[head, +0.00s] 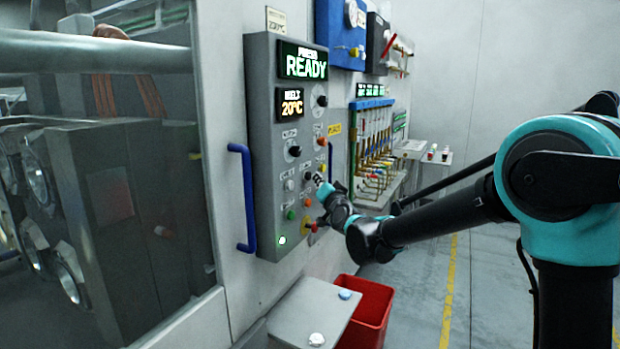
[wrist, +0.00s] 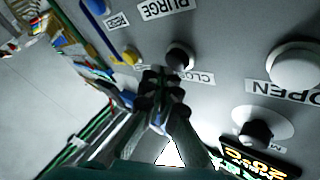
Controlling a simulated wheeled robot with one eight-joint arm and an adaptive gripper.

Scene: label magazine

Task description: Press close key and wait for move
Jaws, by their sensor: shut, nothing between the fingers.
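The grey control panel (head: 262,150) is mounted on the machine's side in the head view. Its top display (head: 303,62) reads READY. The close key (wrist: 180,57) is a black round button above a partly hidden CLOSE label (wrist: 191,76) in the wrist view. In the head view the black key (head: 307,177) sits beside my fingertips. My gripper (wrist: 160,82) is shut and empty, its tips pointing at the panel just beside the close key. It also shows in the head view (head: 323,186). I cannot tell whether the tips touch the key.
A white OPEN button (wrist: 297,64) and a black knob (wrist: 257,131) neighbour the key. A blue handle (head: 243,198) runs along the panel's left. A grey table (head: 309,302) and a red bin (head: 370,308) stand below. Hoses and pipes (head: 373,150) are behind my gripper.

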